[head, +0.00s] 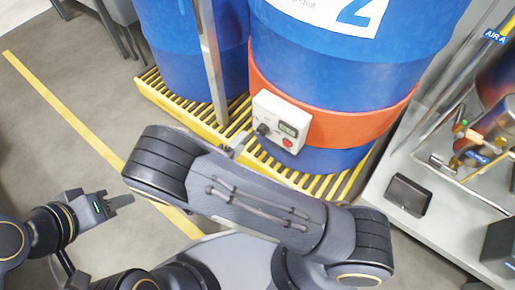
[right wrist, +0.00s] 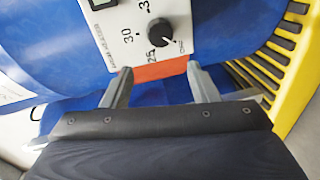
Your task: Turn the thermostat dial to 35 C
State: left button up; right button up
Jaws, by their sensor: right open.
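The thermostat box (head: 281,121) is a white panel on the orange band around a blue drum. Its black dial (head: 263,129) sits at the lower left of the panel, and it also shows in the right wrist view (right wrist: 161,32) with 25 and 30 printed beside it. The dial's exact setting is too small to read. My right gripper (right wrist: 158,69) is open and empty, its fingertips short of the dial and apart from it. In the head view my right arm mostly hides it. My left gripper (head: 121,201) is low at the left, away from the box; its finger gap is unclear.
Blue drums (head: 335,60) stand on a yellow slatted pallet (head: 155,93). A grey post (head: 211,65) rises just left of the box. A bench with pipes and a black tray (head: 408,195) is at the right. The floor at the left is open, crossed by a yellow line.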

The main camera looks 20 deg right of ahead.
aim_at(260, 133)
jog(key=shift+n+h, duration=0.4)
jog(key=shift+h, duration=0.4)
jog(key=d+b, duration=0.1)
jog(key=d, duration=0.1)
jog(key=w+d+f+b, duration=0.1)
jog(key=w+d+b, duration=0.1)
jog(key=d, duration=0.1)
jog(key=shift+w+d+f, duration=0.15)
jog(key=shift+d+f, duration=0.2)
jog(key=shift+f, duration=0.05)
jog(key=shift+w+d+r, duration=0.1)
jog(key=shift+w+d, duration=0.25)
jog(key=shift+d, duration=0.05)
pick_arm(q)
notch_tip(260, 133, down, 4)
jog(key=shift+f, duration=0.1)
pick_arm(e)
jog(key=c, duration=1)
